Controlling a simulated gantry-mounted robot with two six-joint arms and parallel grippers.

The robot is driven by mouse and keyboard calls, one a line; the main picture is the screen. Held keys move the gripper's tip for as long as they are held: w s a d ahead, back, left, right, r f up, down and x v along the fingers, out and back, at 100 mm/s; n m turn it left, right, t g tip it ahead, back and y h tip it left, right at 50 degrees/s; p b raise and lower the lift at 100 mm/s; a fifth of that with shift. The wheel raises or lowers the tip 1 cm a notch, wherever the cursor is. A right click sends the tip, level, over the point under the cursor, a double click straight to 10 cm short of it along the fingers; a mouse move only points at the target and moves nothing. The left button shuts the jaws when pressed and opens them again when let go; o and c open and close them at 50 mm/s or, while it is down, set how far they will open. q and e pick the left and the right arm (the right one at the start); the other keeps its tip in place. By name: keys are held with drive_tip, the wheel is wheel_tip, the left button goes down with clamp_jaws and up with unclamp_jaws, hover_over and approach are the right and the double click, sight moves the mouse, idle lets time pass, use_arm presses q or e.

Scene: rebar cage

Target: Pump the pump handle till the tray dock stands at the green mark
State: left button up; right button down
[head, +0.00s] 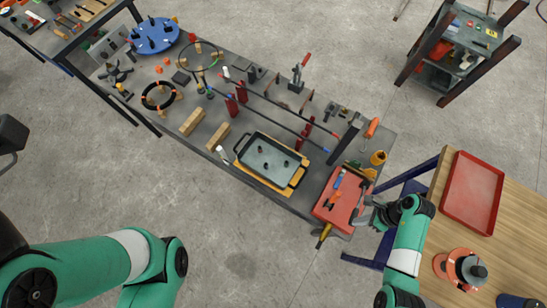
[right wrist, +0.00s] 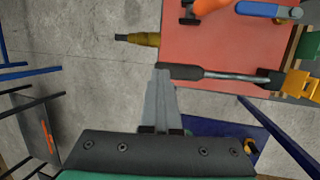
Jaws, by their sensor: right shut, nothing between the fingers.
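The pump handle, a metal lever with a dark grip (right wrist: 205,73), lies across the red surface in the right wrist view. Its far end meets a yellow bracket (right wrist: 298,84). My right gripper (right wrist: 162,80) is shut and empty, with its fingertips close beside the free end of the grip; I cannot tell whether they touch. In the head view my right gripper (head: 371,209) is at the right edge of the red tray (head: 335,207). I cannot clearly make out the tray dock or the green mark. My left arm shows at lower left; its gripper is out of view.
A yellow-handled tool (head: 323,236) sticks out past the bench's front edge. Orange and blue tools lie on the red tray. A dark blue frame (head: 402,190) stands between the bench and the wooden table (head: 515,240), which holds another red tray (head: 473,190). Floor in front is clear.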

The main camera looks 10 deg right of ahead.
drive_tip(key=shift+s+a+f+b, duration=0.15)
drive_tip(key=shift+f+b, duration=0.4)
drive_tip(key=shift+f, duration=0.15)
drive_tip(key=shift+s+a+f+b, duration=0.1)
drive_tip(key=shift+f+b, duration=0.5)
drive_tip(key=shift+f, duration=0.1)
drive_tip(key=shift+f, duration=0.2)
drive_tip(key=shift+r, duration=0.15)
drive_tip(key=r+p, duration=0.2)
drive_tip(key=w+d+r+p, duration=0.1)
drive_tip(key=r+p, duration=0.1)
drive_tip(key=r, duration=0.1)
drive_tip(key=w+d+r+p, duration=0.1)
drive_tip(key=r+p, duration=0.1)
drive_tip(key=r, duration=0.1)
drive_tip(key=shift+w+r+p, duration=0.1)
drive_tip(key=shift+r+p, duration=0.05)
drive_tip(key=shift+p, duration=0.2)
